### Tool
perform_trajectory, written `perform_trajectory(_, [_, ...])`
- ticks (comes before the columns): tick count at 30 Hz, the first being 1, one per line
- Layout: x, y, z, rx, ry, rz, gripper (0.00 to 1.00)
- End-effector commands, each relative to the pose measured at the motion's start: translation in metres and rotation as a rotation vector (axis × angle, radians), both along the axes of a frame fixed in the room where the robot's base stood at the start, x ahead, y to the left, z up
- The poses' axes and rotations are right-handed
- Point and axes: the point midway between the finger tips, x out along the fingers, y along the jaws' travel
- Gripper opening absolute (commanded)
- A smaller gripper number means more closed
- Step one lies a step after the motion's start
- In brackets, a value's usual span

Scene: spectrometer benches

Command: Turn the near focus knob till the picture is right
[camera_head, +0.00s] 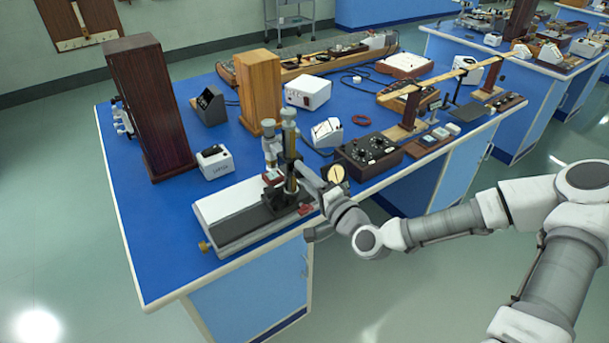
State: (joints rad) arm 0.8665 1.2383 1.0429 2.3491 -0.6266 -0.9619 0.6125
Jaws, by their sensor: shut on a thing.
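A travelling microscope (289,150) stands upright on a dark and white base (240,213) at the near edge of the blue bench. My gripper (302,174) reaches in from the right and is shut at the side of the microscope's column, where the near focus knob sits. The knob itself is hidden behind the fingers. A round cream disc with a dark mark (336,173) shows just right of my gripper; its detail is too small to read.
A small white meter (214,161) and a tall dark wooden cabinet (148,105) stand to the left. Bare blue bench top lies left of the microscope base.

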Motion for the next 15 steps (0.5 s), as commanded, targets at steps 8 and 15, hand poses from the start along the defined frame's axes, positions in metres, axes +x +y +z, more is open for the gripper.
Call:
perform_trajectory(8, [-0.0004, 0.0000, -0.0005, -0.001, 0.001, 0.001, 0.54])
perform_trajectory(15, [-0.0002, 0.0001, -0.0003, -0.001, 0.000, 0.000, 0.72])
